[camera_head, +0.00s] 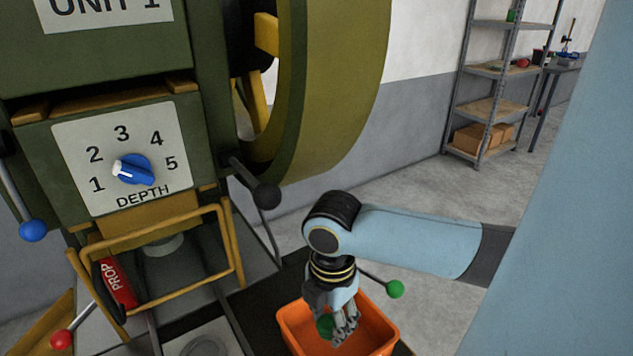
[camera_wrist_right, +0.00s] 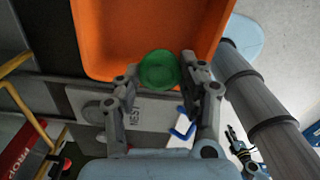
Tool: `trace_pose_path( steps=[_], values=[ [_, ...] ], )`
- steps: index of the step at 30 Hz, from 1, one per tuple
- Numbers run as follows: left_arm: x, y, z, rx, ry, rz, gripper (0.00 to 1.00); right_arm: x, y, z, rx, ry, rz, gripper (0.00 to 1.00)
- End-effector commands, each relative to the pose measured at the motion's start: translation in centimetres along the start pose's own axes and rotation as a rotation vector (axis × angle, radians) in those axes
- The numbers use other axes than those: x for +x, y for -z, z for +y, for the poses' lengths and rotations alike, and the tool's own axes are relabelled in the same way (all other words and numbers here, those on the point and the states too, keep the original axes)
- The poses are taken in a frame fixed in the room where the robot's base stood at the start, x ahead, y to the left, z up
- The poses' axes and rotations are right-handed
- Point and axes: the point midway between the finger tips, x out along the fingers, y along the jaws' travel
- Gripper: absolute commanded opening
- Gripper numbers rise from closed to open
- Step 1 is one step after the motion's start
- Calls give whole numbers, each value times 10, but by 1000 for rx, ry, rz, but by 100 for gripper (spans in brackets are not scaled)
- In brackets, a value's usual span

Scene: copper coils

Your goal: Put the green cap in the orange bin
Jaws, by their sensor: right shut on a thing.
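The green cap (camera_head: 325,324) is held between the fingers of my right gripper (camera_head: 342,326), which points down over the orange bin (camera_head: 380,328) in the head view. In the wrist view the round green cap (camera_wrist_right: 159,70) sits between the two fingertips of the right gripper (camera_wrist_right: 160,72), with the orange bin (camera_wrist_right: 150,25) beyond it. The fingers partly hide the cap in the head view. How far the cap is above the bin floor I cannot tell. My left gripper is not in view.
A green machine with a depth dial (camera_head: 133,169) stands at left. A lever with a green knob (camera_head: 396,289) is close behind the bin, right of my gripper. A yellow frame (camera_head: 233,245) and a red prop (camera_head: 116,283) are left of the bin. A shelf (camera_head: 490,108) stands far back.

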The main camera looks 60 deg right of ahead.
Motion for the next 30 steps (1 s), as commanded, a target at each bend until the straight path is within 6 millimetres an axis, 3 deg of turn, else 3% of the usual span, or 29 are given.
trace_pose_path(
  steps=[1,6,12,15,20,30],
  values=[
    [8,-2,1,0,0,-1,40,5,-22,-10,-73,3,-13,12],
    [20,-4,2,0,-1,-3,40,2,-61,-40,-329,6,-6,12],
    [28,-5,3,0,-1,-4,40,-5,-75,-64,-531,4,-1,12],
    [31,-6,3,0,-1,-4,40,-6,-76,-67,-573,-1,1,12],
    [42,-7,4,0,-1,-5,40,9,-66,-45,-579,-9,6,12],
    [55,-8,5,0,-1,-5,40,53,-44,28,-580,-4,2,12]
  ],
)
